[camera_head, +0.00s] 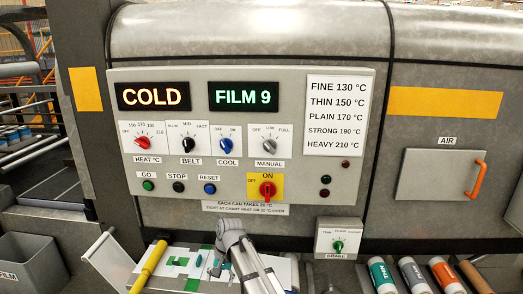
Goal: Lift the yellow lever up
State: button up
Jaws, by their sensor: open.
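A yellow lever (148,266) stands at the lower left of the head view, beside a white tray or sheet at the front of the machine. It is tilted, with its upper end leaning right. My gripper (215,268) is right of the lever, over the white surface with green patches (192,284). It is open, and a clear gap separates it from the lever. My arm hides part of that surface. The lever's lower end reaches the bottom of the picture.
The control panel (296,172) with knobs, buttons and a red switch (267,190) stands behind. A small brake box (339,238) is right of my arm. Several cans (413,274) lie at the lower right. A grey film bin (27,265) is at the lower left.

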jog(key=s+d, duration=0.3)
jog(key=d, duration=0.7)
jog(key=s+d+t+h, duration=0.1)
jog(key=s+d, duration=0.2)
jog(key=d, duration=0.7)
jog(key=s+d+n+t+h, duration=0.1)
jog(key=s+d, duration=0.3)
jog(key=d, duration=0.6)
jog(key=shift+d+f, duration=0.3)
jog(key=shift+f, duration=0.15)
jog(key=shift+s, duration=0.1)
